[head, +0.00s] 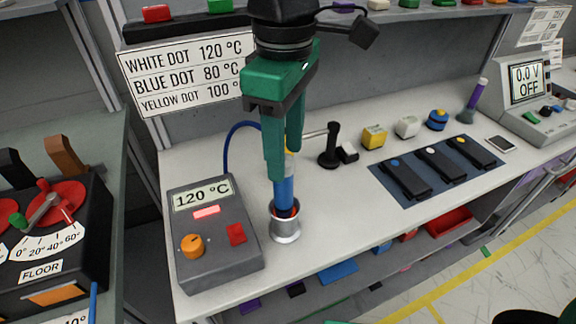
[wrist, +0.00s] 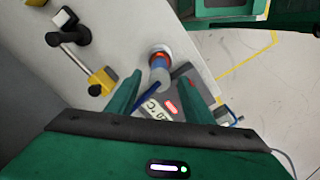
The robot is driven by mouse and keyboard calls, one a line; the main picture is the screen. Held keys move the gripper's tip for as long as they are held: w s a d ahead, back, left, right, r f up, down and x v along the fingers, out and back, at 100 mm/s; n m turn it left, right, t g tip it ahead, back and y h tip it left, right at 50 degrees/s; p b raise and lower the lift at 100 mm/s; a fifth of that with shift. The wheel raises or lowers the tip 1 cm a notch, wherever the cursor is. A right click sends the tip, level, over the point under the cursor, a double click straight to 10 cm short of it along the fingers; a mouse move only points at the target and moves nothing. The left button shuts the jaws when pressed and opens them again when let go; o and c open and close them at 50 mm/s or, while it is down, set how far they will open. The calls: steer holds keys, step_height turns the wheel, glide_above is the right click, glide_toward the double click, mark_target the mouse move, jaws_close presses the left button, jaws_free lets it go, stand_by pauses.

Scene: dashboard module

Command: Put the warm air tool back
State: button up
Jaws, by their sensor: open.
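The warm air tool (head: 286,192), with a blue handle, stands about upright, nozzle down, in a metal cup holder (head: 286,231) on the bench. It also shows in the wrist view (wrist: 160,70), with an orange-red ring at the cup. A blue cable runs from the tool. My gripper (head: 284,163) is open at the handle's top, one finger on each side in the wrist view (wrist: 161,80). Contact cannot be told. The left finger hides part of the handle in the head view. The grey control unit (head: 213,235) reads 120 °C and has a lit red indicator.
A black stand (head: 329,150) is behind the tool. Yellow (head: 374,136) and white (head: 407,127) blocks stand to the right. A dark mat (head: 386,180) holds three black pieces with dots. A temperature sign (head: 185,75) hangs behind. The bench between cup and mat is clear.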

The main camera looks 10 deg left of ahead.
steer(key=shift+r, duration=2.45)
steer(key=w+d+f+m, duration=0.2)
steer(key=d+f+m, duration=0.15)
steer(key=d, duration=0.65)
steer(key=w+d+f+m, duration=0.2)
steer(key=w+d+m, duration=0.15)
steer(key=d, duration=0.55)
steer(key=w+d+f+m, duration=0.2)
steer(key=d+m, duration=0.2)
steer(key=d, duration=0.6)
steer(key=s+d+f+m, duration=0.5)
steer(key=s+d, duration=0.2)
steer(key=d, duration=0.2)
steer(key=s+d+f+m, duration=0.5)
steer(key=s+d, duration=0.2)
steer(key=d, duration=0.2)
steer(key=shift+s+m, duration=0.15)
steer(key=shift+m, duration=0.15)
